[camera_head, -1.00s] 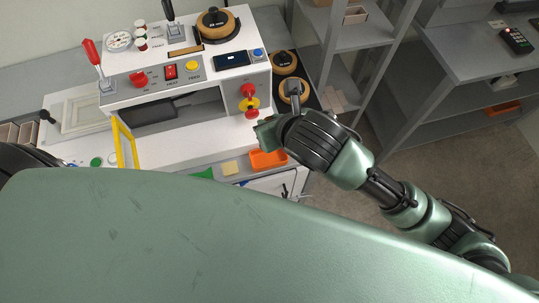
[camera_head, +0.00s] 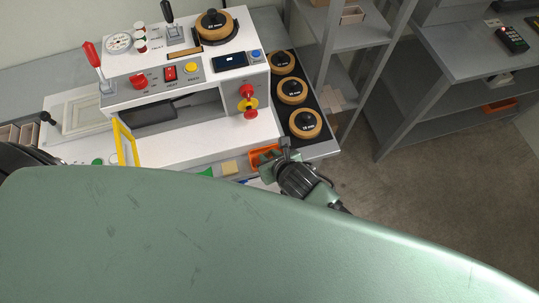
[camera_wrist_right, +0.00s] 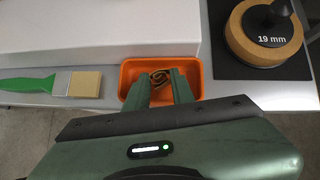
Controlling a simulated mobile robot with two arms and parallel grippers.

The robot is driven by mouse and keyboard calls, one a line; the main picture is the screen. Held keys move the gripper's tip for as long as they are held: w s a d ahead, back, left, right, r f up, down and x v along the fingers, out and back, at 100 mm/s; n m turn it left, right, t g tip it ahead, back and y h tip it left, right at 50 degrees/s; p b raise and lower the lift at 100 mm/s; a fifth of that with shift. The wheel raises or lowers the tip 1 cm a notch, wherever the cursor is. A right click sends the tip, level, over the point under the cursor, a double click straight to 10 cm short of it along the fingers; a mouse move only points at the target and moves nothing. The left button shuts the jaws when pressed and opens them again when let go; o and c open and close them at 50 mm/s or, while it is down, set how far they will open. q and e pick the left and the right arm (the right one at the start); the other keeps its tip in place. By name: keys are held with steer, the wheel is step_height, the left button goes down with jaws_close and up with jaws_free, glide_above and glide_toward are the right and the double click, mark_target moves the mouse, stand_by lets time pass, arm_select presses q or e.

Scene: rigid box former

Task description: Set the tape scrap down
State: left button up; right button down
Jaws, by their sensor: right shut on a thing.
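The tape scrap (camera_wrist_right: 160,77) is a small curled brownish-yellow strip, seen between my right fingertips in the right wrist view. My right gripper (camera_wrist_right: 158,84) is shut on it, over the orange tray (camera_wrist_right: 191,67). I cannot tell whether the scrap touches the tray floor. In the head view my right gripper (camera_head: 284,148) is at the right end of the orange tray (camera_head: 263,154), partly covering it; the scrap cannot be made out there. My left gripper is not in view.
Tape rolls (camera_head: 304,123) on a dark mat stand to the right. The white machine (camera_head: 190,140) stands behind. A grey shelf rack (camera_head: 345,45) is farther right.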

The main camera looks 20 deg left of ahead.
steer(key=shift+f, duration=0.25)
steer(key=shift+f, duration=0.15)
steer(key=c, duration=1.2)
jaws_free()
steer(key=shift+s+d+r, duration=0.1)
steer(key=shift+s+r, duration=0.05)
steer(key=shift+r, duration=0.25)
steer(key=v, duration=1.1)
steer(key=shift+d+r, duration=0.15)
steer(key=shift+d, duration=0.05)
steer(key=shift+s, duration=0.1)
